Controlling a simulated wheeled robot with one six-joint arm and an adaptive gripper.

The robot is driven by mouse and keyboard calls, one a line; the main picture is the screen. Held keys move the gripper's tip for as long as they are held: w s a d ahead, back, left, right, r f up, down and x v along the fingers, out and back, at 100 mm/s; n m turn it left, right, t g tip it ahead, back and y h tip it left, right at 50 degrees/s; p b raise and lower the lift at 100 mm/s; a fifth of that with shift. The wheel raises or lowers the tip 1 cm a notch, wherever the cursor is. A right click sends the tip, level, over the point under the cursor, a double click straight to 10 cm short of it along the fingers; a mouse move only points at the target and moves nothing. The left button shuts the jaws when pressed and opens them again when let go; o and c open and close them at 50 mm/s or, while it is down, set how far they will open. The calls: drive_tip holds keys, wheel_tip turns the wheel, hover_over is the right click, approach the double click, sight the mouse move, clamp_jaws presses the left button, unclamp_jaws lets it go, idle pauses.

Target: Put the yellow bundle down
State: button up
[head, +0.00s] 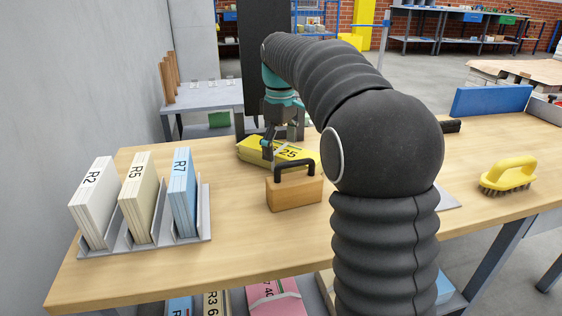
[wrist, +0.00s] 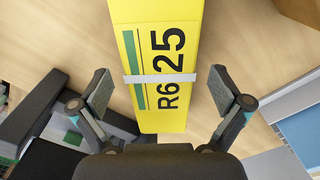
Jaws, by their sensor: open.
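The yellow bundle (head: 290,151) lies flat on the wooden table (head: 232,215), towards its back edge, behind a wooden block with a black handle. In the wrist view the yellow bundle (wrist: 150,62) shows "R6 25", a green stripe and a pale strap around it. My gripper (head: 280,143) is directly above the bundle, pointing down. In the wrist view my gripper (wrist: 160,96) is open, one finger on each side of the bundle, with a gap visible on both sides. My arm hides part of the table to the right of the bundle.
A grey rack (head: 206,230) at the left holds bundles R2 (head: 90,203), R5 (head: 138,198) and R7 (head: 183,193). The handled wooden block (head: 294,193) stands close in front of the yellow bundle. A yellow brush (head: 509,176) lies at the right. The front middle of the table is clear.

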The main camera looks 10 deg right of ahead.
drive_tip(key=shift+f, duration=0.45)
drive_tip(key=c, duration=1.9)
drive_tip(key=shift+o, duration=0.2)
drive_tip(key=shift+r, duration=0.1)
